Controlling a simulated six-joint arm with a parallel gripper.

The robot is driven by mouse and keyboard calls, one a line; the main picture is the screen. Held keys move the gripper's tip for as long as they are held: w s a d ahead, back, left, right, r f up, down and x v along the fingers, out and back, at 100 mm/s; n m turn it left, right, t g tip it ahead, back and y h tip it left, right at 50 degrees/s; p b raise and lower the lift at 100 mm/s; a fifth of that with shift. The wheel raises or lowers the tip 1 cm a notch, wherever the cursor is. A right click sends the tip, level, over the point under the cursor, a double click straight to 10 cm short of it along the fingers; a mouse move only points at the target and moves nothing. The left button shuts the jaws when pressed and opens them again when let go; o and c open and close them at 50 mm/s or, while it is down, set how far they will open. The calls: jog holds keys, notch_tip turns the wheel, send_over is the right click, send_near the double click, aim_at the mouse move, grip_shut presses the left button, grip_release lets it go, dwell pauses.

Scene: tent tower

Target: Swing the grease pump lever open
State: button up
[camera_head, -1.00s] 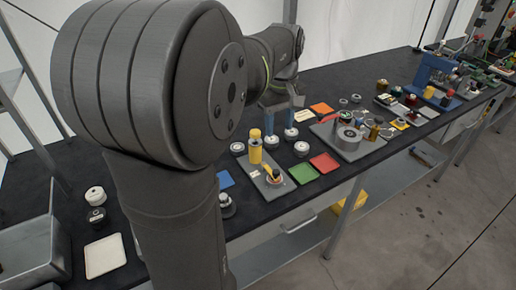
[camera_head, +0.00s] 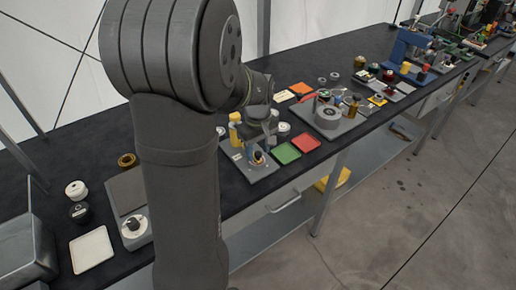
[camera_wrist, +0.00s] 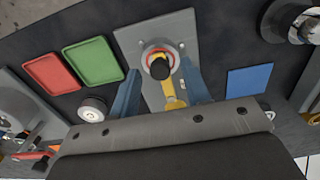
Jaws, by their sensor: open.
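The grease pump sits on a grey plate (camera_head: 262,173) near the table's front edge, with a yellow cylinder (camera_head: 235,128) at its back, partly hidden by my arm. The plate (camera_wrist: 140,38) also shows in the wrist view. On it is a round pivot with a red-orange ring and a black knob (camera_wrist: 160,69). A yellow lever (camera_wrist: 172,93) runs from the pivot toward my gripper (camera_wrist: 159,70). My gripper is open, its two blue fingers on either side of the lever and knob, with gaps visible. The lever's far end is hidden by the gripper body.
Green (camera_head: 286,153) and red (camera_head: 306,143) squares lie right of the plate. A grey plate with a large round part (camera_head: 327,116) stands beyond them. A blue square (camera_wrist: 249,81) lies on the pump's other side. A round white-topped part (camera_wrist: 92,110) is close to one finger.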

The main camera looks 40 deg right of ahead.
grip_shut()
